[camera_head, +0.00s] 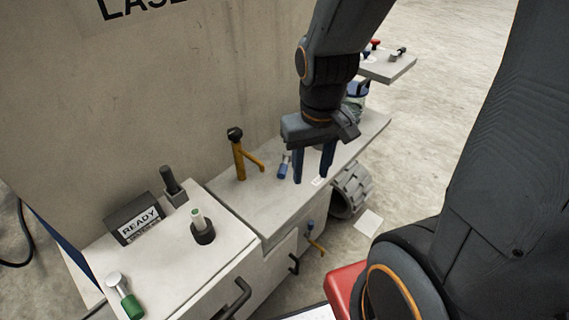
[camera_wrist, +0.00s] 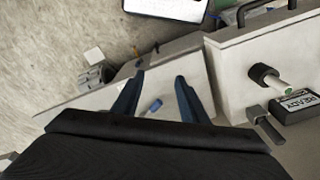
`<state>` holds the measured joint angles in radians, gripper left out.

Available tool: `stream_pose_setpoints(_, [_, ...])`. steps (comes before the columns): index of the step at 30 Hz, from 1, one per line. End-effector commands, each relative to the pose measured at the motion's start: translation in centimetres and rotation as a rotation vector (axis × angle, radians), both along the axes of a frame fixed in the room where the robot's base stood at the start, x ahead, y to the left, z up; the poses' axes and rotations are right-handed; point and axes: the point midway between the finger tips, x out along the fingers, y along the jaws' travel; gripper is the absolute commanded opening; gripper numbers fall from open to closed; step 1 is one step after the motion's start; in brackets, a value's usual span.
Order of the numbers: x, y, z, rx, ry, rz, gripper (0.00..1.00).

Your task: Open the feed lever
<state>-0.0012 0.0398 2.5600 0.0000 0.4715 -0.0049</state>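No label marks the feed lever, so I cannot tell for sure which part it is. A yellow-orange post (camera_head: 239,160) with a dark knob and a slanting side arm stands on the grey bench. A small blue cylinder-like part (camera_head: 283,168) is just left of my gripper; a blue part also shows between the fingers in the wrist view (camera_wrist: 155,104).
A white cabinet (camera_head: 160,270) at left carries a READY sign (camera_head: 138,221), a dark lever (camera_head: 172,180), a black-based knob (camera_head: 203,232) and a green-ended handle (camera_head: 128,300). A tall grey panel (camera_head: 150,90) stands behind. A ridged grey roller (camera_head: 352,190) is beyond the bench's right end.

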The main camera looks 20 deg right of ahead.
Motion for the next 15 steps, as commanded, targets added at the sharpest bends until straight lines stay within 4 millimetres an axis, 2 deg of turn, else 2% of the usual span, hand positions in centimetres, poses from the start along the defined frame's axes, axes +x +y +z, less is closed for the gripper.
stream_pose_setpoints(5, [1.7,0.0,-0.4,0.018,0.004,-0.043,0.39])
stream_pose_setpoints(11, [8.1,0.0,-2.4,0.089,0.016,-0.208,0.39])
stream_pose_setpoints(15, [12.8,-0.4,-4.7,0.142,0.021,-0.336,0.39])
